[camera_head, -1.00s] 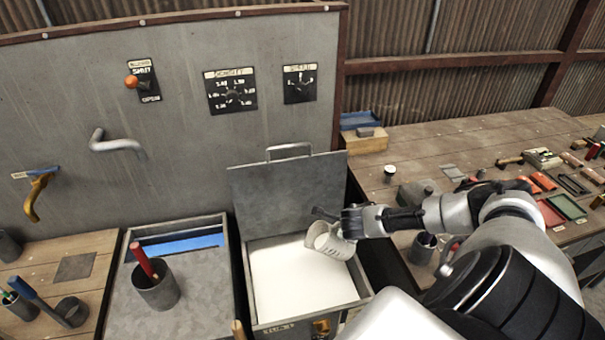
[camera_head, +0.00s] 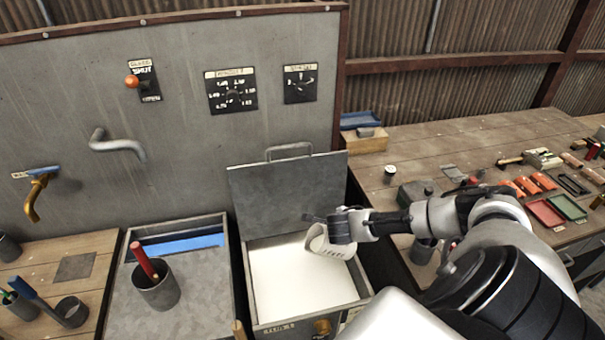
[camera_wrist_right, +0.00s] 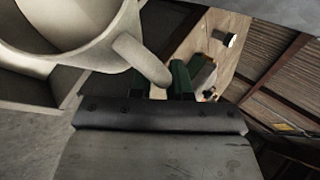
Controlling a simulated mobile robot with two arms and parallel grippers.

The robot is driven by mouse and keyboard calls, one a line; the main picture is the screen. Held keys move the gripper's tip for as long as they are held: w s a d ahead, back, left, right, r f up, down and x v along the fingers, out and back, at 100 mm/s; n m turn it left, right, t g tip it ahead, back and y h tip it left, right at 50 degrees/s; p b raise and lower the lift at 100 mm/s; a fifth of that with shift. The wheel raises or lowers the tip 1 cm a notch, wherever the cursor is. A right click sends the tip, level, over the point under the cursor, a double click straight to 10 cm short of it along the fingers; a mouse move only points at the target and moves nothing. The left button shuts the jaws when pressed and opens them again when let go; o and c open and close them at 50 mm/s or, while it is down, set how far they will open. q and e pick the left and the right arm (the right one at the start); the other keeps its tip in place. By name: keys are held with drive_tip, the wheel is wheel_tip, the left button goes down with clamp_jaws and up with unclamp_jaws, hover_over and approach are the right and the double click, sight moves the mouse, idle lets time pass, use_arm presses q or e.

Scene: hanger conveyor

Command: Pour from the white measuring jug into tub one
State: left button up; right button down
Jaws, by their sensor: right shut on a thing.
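The white measuring jug (camera_head: 319,242) is over the right part of an open tub (camera_head: 247,283) in the head view. My right gripper (camera_head: 334,224) is shut on the jug, at its handle (camera_wrist_right: 145,62). The jug looks tilted, and its round mouth and pale inside (camera_wrist_right: 65,25) show in the right wrist view. I see no clear stream leaving it. The tub has a level white content, and its grey lid (camera_head: 285,195) stands raised behind. The label on its front is too blurred to read, so I cannot confirm it is tub one. My left gripper is out of view.
A grey tray-topped bin (camera_head: 190,305) with a metal cup (camera_head: 157,290) and red-handled tool stands left of the tub. A wall panel (camera_head: 190,150) with knobs and a bent pipe (camera_head: 120,146) rises behind. A cluttered wooden bench (camera_head: 440,150) is at right.

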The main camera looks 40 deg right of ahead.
drive_tip(key=shift+w, duration=0.1)
idle(0.3)
drive_tip(key=shift+w+a+r+h, duration=0.1)
drive_tip(key=shift+w+a+h, duration=0.15)
drive_tip(key=shift+h, duration=0.35)
drive_tip(key=shift+a, duration=0.15)
drive_tip(key=shift+w+a+n+g+h, duration=0.2)
drive_tip(key=shift+a+n+g+h, duration=0.1)
drive_tip(key=shift+a+n+h, duration=0.15)
drive_tip(key=shift+d, duration=0.1)
idle(0.3)
drive_tip(key=shift+w+a+f+h, duration=0.2)
drive_tip(key=shift+a+f+h, duration=0.1)
drive_tip(key=shift+a+h, duration=0.25)
drive_tip(key=shift+n+g, duration=0.25)
drive_tip(key=shift+g, duration=0.05)
idle(0.3)
drive_tip(key=shift+w+a+f+h, duration=0.25)
drive_tip(key=shift+w+a+h, duration=0.05)
drive_tip(key=shift+a+h, duration=0.15)
